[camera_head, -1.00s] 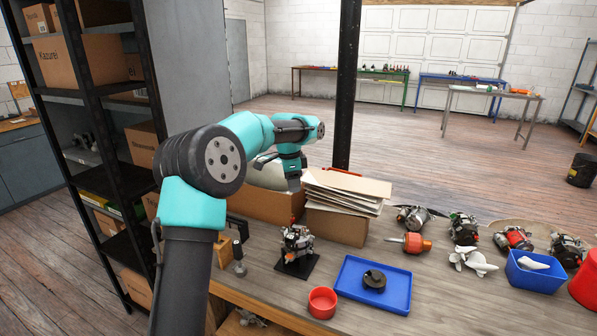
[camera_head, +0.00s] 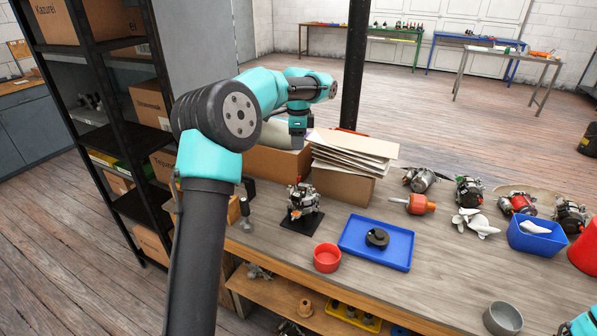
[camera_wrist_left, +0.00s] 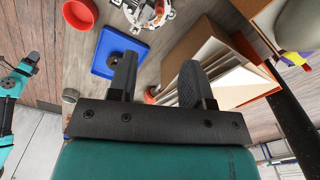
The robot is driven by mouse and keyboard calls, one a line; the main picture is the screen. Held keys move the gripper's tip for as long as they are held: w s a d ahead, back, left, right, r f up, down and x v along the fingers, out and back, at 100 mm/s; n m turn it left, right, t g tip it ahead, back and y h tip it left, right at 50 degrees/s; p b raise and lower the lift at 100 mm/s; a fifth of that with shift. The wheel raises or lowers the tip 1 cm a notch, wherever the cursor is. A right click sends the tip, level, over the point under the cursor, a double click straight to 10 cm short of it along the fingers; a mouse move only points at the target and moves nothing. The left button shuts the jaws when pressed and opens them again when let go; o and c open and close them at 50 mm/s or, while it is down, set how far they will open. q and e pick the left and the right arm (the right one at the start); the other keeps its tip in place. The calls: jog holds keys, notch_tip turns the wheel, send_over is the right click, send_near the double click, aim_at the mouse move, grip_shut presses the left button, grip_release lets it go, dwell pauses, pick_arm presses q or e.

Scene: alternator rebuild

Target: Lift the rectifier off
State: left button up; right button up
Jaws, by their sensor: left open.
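The opened alternator (camera_head: 302,203) stands on a small black stand on the bench, with its silvery housing and copper parts showing. The rectifier cannot be told apart from its other parts at this size. The alternator also shows, cut off, at the top of the left wrist view (camera_wrist_left: 148,10). My left gripper (camera_head: 298,140) hangs above and behind the alternator, near the cardboard boxes, well apart from it. In the left wrist view its two fingers (camera_wrist_left: 156,82) are spread, with nothing between them. My right gripper does not show.
A blue tray (camera_head: 349,245) holding a dark round part and a red bowl (camera_head: 327,258) lie right of the alternator. A box stacked with cardboard sheets (camera_head: 345,184) stands behind. An orange-handled part (camera_head: 414,204), a blue bin (camera_head: 537,245) and a grey cup (camera_head: 503,318) are farther right.

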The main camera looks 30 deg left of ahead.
pick_arm(q)
notch_tip(320, 180, down, 14)
jog(key=shift+r, duration=0.15)
dwell(0.4)
jog(key=shift+c, duration=0.3)
grip_shut()
jog(key=shift+r, duration=0.35)
dwell(1.2)
jog(key=shift+r, duration=0.4)
jog(key=shift+r, duration=0.25)
jog(key=shift+r, duration=0.95)
